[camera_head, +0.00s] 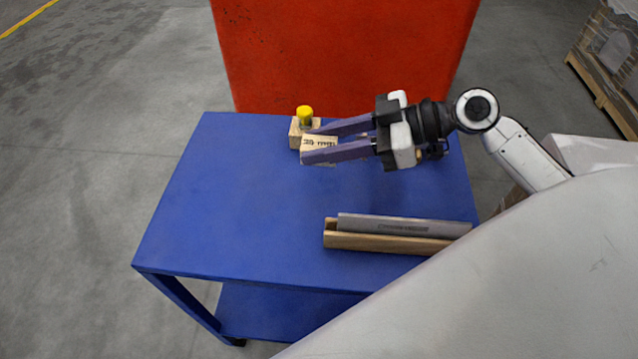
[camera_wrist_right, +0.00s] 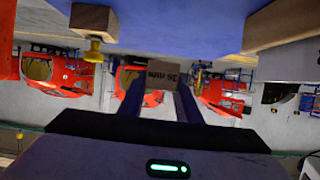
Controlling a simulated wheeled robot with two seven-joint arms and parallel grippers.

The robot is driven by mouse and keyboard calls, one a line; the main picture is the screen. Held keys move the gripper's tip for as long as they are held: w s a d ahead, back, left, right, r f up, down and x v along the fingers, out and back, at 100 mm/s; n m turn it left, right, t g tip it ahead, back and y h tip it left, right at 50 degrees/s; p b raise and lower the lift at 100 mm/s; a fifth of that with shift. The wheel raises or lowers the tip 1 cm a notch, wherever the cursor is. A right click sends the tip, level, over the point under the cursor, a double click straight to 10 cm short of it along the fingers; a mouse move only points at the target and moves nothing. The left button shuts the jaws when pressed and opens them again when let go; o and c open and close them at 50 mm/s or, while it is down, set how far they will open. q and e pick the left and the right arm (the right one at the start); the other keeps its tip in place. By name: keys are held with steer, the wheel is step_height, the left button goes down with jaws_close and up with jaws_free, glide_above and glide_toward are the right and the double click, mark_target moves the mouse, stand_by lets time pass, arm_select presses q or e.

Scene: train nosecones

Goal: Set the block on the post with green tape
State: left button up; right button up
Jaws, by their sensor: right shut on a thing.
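My right gripper (camera_head: 308,143) is shut on a light wooden block (camera_head: 319,146) with dark printing, held above the blue table. The block (camera_wrist_right: 162,77) also shows between the fingers in the right wrist view. Just behind it in the head view stands a post with a yellow top (camera_head: 305,114) on a wooden base (camera_head: 295,133). This yellow post (camera_wrist_right: 94,50) also shows in the wrist view, to the left of the fingers and apart from the block. I see no green tape; the table behind my right gripper is partly hidden. My left gripper is out of view.
The blue table (camera_head: 220,200) is clear on its left and middle. A long wooden piece with a grey bar (camera_head: 400,224) lies near its front right. A red panel (camera_head: 340,50) stands behind the table. Something dark behind my right wrist is mostly hidden.

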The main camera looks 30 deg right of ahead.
mark_target(321, 185)
step_height(321, 185, down, 7)
steer(key=shift+f, duration=0.2)
stand_by(0.3)
steer(key=shift+f+b, duration=0.2)
steer(key=shift+b, duration=0.25)
steer(key=o, duration=1.1)
